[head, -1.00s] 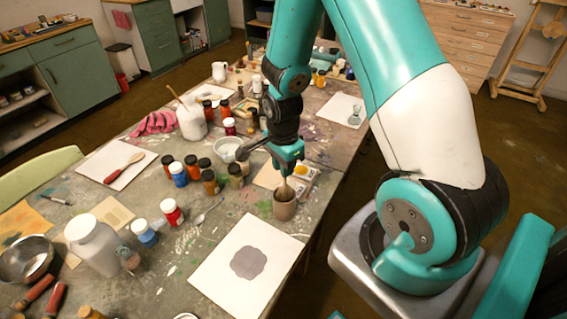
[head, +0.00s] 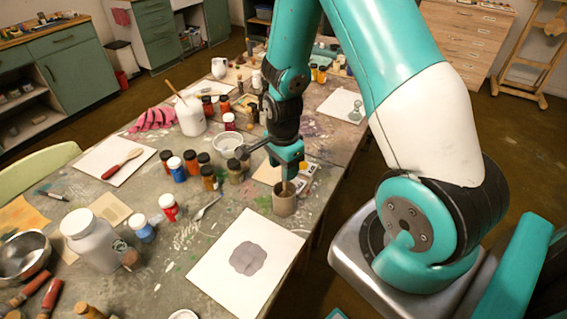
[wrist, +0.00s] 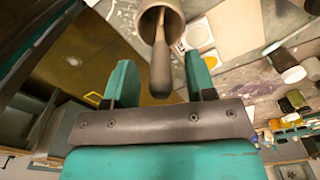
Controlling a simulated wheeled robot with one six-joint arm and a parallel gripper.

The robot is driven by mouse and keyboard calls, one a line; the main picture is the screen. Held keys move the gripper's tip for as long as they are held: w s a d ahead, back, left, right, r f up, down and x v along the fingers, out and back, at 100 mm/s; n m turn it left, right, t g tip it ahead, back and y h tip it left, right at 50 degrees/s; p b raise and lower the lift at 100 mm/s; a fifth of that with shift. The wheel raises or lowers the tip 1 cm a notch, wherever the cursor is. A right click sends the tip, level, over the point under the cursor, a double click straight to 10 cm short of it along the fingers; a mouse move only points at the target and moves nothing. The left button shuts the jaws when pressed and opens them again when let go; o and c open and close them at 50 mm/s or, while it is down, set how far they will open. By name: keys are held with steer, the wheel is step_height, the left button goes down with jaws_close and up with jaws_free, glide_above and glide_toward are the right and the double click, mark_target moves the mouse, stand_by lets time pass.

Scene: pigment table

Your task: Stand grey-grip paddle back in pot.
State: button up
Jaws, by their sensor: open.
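The pot (head: 284,204) is a small brown-grey cup standing on the table, left of my arm's base. The paddle (wrist: 160,65) has a dark grey grip. In the wrist view its shaft runs into the mouth of the pot (wrist: 172,14), and the grip sticks out towards my gripper. My gripper (wrist: 159,62) is open, with one green finger on each side of the grip and a gap on both sides. In the head view my gripper (head: 289,172) is directly above the pot. The paddle's lower end is hidden inside the pot.
A white sheet with a grey blot (head: 225,277) lies in front of the pot. Several pigment jars (head: 208,178) and a white bowl (head: 227,143) stand to the left and behind. A spoon (head: 207,207) lies left of the pot. The table edge is close on the right.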

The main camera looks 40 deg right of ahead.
step_height(320, 180, up, 17)
steer(key=shift+r+b, duration=0.2)
steer(key=shift+b, duration=0.25)
steer(key=shift+a, duration=0.1)
stand_by(0.7)
steer(key=s+a+r+n+y, duration=0.2)
steer(key=s+a+r+n, duration=0.1)
steer(key=s+a+n, duration=0.5)
steer(key=s+a+r+n+y, duration=0.2)
steer(key=s+a+r+n, duration=0.2)
steer(key=s+a+n, duration=0.4)
steer(key=a+n, duration=0.4)
steer(key=n, duration=0.5)
steer(key=shift+n, duration=0.3)
steer(key=shift+s+a, duration=0.1)
